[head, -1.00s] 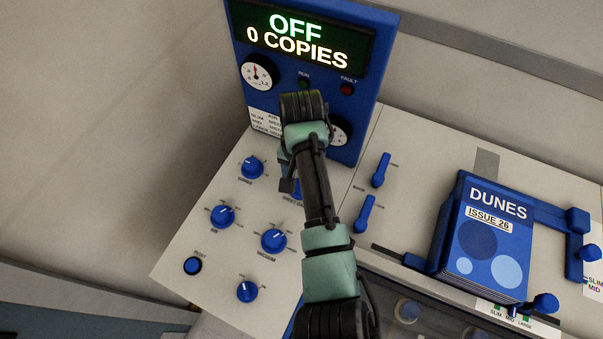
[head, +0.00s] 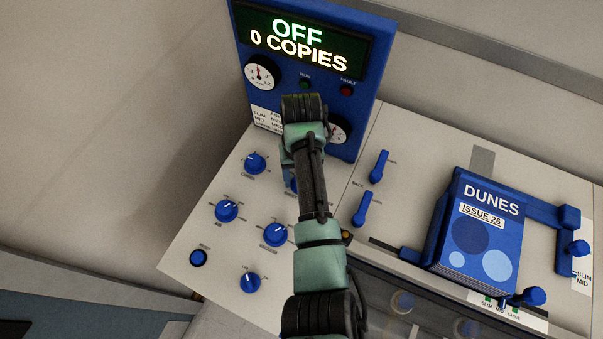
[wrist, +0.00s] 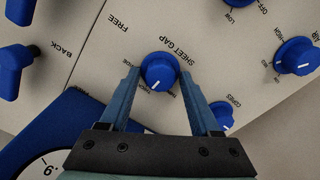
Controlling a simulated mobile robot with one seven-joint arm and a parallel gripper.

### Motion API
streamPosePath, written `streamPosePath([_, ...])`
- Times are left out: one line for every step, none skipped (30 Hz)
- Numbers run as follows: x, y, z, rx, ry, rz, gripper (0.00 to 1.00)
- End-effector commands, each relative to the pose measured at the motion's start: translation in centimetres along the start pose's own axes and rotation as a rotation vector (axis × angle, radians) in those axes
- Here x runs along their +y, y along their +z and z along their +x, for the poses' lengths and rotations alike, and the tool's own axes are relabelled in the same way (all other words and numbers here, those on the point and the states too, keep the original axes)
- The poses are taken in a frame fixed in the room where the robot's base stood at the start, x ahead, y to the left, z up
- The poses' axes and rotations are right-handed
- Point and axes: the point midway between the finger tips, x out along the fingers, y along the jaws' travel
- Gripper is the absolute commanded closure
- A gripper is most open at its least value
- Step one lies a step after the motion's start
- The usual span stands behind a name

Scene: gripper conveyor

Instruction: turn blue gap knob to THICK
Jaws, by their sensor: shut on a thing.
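The blue gap knob (wrist: 159,71) sits under the SHEET GAP label in the wrist view, which shows the panel upside down. Its white pointer line points down and slightly left in that view. The small position labels around it are too small or covered to read surely. My gripper (wrist: 160,74) has one finger on each side of the knob and is shut on it. In the head view my arm covers most of the knob, and only a bit of blue (head: 293,186) shows beside the wrist.
Other blue knobs stand close by, including the vacuum knob (head: 275,234) and an upper left knob (head: 255,163). Two blue levers (head: 378,167) are right of my arm. The display (head: 308,42) reads OFF, 0 COPIES. A DUNES magazine stack (head: 478,235) lies at the right.

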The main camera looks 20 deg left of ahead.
Motion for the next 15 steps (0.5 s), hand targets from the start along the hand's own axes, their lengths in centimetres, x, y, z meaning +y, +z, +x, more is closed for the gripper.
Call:
streamPosePath([0.07,-0.14,-0.15,0.005,0.001,-0.001,0.92])
streamPosePath([0.07,-0.14,-0.15,0.005,0.001,-0.001,0.92])
streamPosePath([0.07,-0.14,-0.14,0.005,0.001,-0.001,0.92])
streamPosePath([0.07,-0.15,-0.15,0.005,0.001,-0.001,0.92])
streamPosePath([0.07,-0.15,-0.15,0.005,0.001,-0.001,0.92])
streamPosePath([0.06,-0.15,-0.15,0.005,0.001,-0.001,0.92])
streamPosePath([0.06,-0.15,-0.15,0.005,0.001,-0.001,0.92])
streamPosePath([0.06,-0.16,-0.15,0.006,0.001,-0.001,0.92])
streamPosePath([0.06,-0.16,-0.16,0.006,0.001,0.0,0.92])
streamPosePath([0.06,-0.16,-0.16,0.006,0.001,0.0,0.92])
streamPosePath([0.06,-0.17,-0.16,0.006,0.001,0.0,0.31])
streamPosePath([0.06,-0.17,-0.16,0.006,0.001,0.0,0.26])
streamPosePath([0.06,-0.16,-0.15,0.006,0.001,0.0,0.26])
streamPosePath([0.05,-0.14,-0.14,0.005,0.001,0.0,0.26])
streamPosePath([0.04,-0.13,-0.12,0.005,0.0,0.0,0.26])
